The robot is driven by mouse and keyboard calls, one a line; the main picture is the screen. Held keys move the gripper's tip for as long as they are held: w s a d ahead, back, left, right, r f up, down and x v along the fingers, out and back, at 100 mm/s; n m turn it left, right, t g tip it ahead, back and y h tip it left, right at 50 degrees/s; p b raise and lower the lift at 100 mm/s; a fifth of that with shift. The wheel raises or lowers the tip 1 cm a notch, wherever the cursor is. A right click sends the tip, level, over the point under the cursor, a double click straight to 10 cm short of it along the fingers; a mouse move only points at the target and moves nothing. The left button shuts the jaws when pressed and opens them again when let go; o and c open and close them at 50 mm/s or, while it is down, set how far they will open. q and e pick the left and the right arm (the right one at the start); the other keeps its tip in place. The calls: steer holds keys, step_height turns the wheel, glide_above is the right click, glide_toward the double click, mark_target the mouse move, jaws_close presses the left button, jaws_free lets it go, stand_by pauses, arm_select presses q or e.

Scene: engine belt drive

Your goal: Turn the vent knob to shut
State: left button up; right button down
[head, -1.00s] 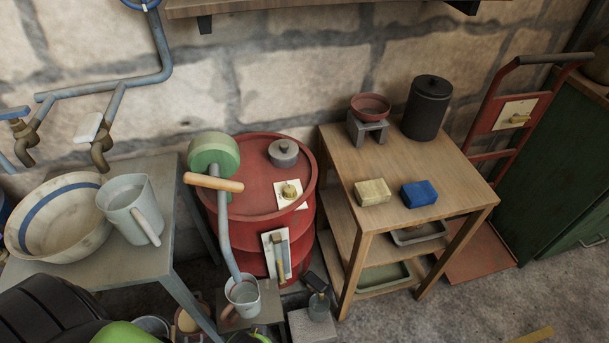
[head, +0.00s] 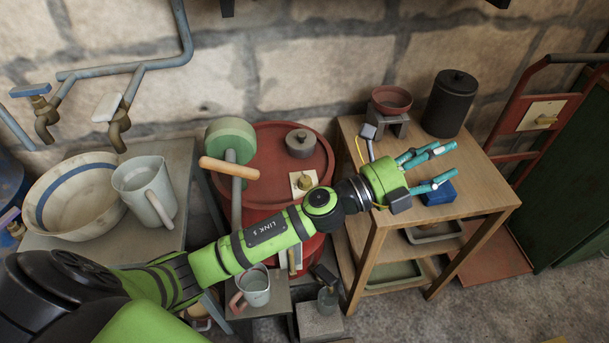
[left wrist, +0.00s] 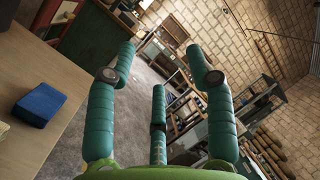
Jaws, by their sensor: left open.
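A small brass knob (head: 305,182) sits on a white plate on top of the red drum (head: 322,152). A second brass knob (head: 545,121) is on a pale plate on the red hand truck; I cannot tell from markings which one is the vent knob. My left gripper (head: 448,166) is open and empty above the wooden table, to the right of the drum knob and left of the hand truck. Its teal fingers also show spread in the left wrist view (left wrist: 165,78), with neither knob clearly visible between them. My right gripper is not in view.
A blue block (head: 440,193) lies on the wooden table (head: 485,193) beside my left fingers. A red bowl (head: 391,98) on a stand and a black canister (head: 450,103) stand behind. My left arm passes in front of the drum. A grey jug (head: 145,187) stands at left.

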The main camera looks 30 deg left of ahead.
arm_select(q)
steer(key=s+d+f+m+g+h, duration=0.1)
steer(key=d+f+m+g+h, duration=0.2)
steer(key=m+g, duration=0.55)
steer(key=m+g+y, duration=0.7)
steer(key=m+y, duration=0.4)
steer(key=y, duration=0.7)
glide_above(304, 178)
step_height(304, 178, down, 10)
steer(key=shift+w+f, duration=0.1)
steer(key=shift+f, duration=0.1)
steer(key=shift+f+p, duration=0.6)
steer(key=shift+f, duration=2.8)
jaws_close()
